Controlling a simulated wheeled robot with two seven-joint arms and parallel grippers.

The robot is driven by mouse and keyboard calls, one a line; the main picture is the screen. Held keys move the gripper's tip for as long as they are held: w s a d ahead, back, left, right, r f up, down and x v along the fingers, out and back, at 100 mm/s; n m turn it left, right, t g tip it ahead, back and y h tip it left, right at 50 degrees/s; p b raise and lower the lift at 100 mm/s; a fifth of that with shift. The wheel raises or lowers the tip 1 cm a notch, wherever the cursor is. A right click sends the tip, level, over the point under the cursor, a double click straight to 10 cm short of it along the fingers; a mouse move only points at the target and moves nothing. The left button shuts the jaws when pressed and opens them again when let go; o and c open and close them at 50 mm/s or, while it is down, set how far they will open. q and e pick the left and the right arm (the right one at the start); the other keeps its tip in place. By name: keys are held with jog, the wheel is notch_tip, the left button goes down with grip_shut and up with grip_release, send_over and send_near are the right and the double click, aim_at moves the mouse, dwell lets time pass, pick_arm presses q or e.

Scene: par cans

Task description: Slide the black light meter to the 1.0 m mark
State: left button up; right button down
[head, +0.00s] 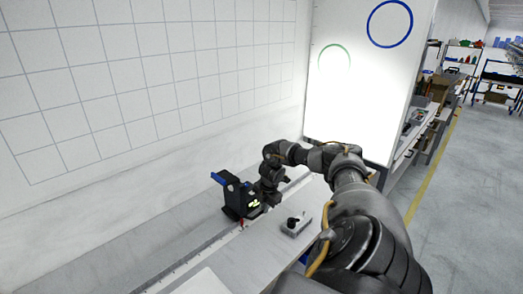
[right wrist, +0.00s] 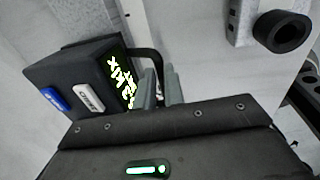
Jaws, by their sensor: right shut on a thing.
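The black light meter (head: 234,200) stands on the long pale bench in the head view, with a blue part on top and a lit yellow-green display facing right. In the right wrist view the meter (right wrist: 80,72) fills the left side, with a blue and a white button on its face. My right gripper (head: 264,198) is at the meter's right side. In the right wrist view its grey fingers (right wrist: 160,88) are shut on the meter's black handle (right wrist: 148,56). The scale's mark figures are too small to read. My left gripper is not in view.
A grey block with a black knob (head: 296,224) sits on the bench right of the meter; its black ring (right wrist: 283,31) shows top right in the wrist view. A thin scale strip (head: 205,254) runs along the bench. A gridded wall (head: 150,75) stands behind.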

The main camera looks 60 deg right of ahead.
jog(key=c, duration=1.5)
grip_release()
notch_tip(320, 180, up, 11)
jog(key=s+b, duration=0.1)
jog(key=s, duration=0.1)
jog(key=shift+a+f, duration=0.15)
jog(key=shift+a, duration=0.05)
